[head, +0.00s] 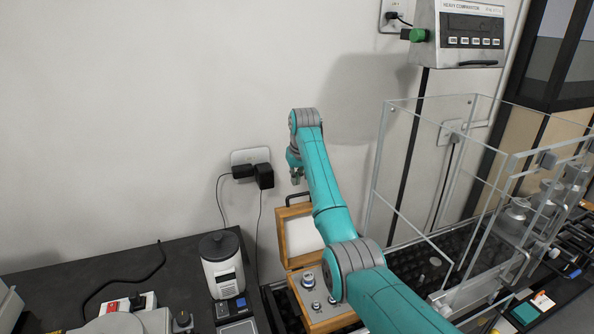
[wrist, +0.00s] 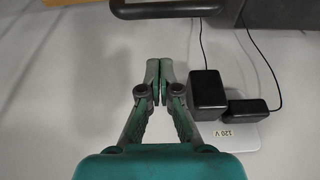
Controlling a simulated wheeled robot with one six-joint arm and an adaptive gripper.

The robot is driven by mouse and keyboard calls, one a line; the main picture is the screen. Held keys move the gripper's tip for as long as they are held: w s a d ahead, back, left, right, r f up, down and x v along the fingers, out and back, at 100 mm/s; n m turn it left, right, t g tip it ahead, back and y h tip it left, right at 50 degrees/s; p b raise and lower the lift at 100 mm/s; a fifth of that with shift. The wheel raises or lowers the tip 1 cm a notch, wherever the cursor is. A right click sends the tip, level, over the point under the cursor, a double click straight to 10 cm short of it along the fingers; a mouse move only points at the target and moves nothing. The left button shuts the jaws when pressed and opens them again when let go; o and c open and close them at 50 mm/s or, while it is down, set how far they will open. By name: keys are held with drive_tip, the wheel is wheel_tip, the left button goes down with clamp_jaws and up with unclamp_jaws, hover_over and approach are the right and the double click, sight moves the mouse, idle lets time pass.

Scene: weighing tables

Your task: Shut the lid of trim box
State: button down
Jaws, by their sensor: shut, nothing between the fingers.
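The trim box (head: 333,322) is a wooden case on the dark table, with metal weights in its grey insert. Its lid (head: 282,241) stands open and upright toward the wall, pale lining facing me. A dark handle (head: 291,198) shows at the lid's top edge; a dark bar, which looks like this handle, crosses the top of the wrist view (wrist: 165,10). My gripper (head: 297,180) is above the lid's top edge, close to the wall. In the wrist view its fingers (wrist: 159,70) are shut together and empty, apart from the bar. My arm hides part of the box's right side.
Black plug adapters (head: 264,176) sit in a wall outlet left of the gripper. A white and black device (head: 222,263) stands left of the box. A clear glass enclosure (head: 380,165) stands to the right. A scale display (head: 468,35) hangs on the wall above.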

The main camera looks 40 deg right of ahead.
drive_tip(key=shift+s+a+f, duration=0.15)
drive_tip(key=shift+s+f, duration=0.1)
drive_tip(key=shift+s, duration=0.3)
drive_tip(key=shift+s+a+f, duration=0.15)
drive_tip(key=shift+s+f, duration=0.05)
drive_tip(key=shift+s, duration=0.4)
drive_tip(key=shift+s+a+f, duration=0.15)
drive_tip(key=shift+s+f, duration=0.1)
drive_tip(key=shift+s, duration=0.3)
drive_tip(key=shift+s, duration=0.1)
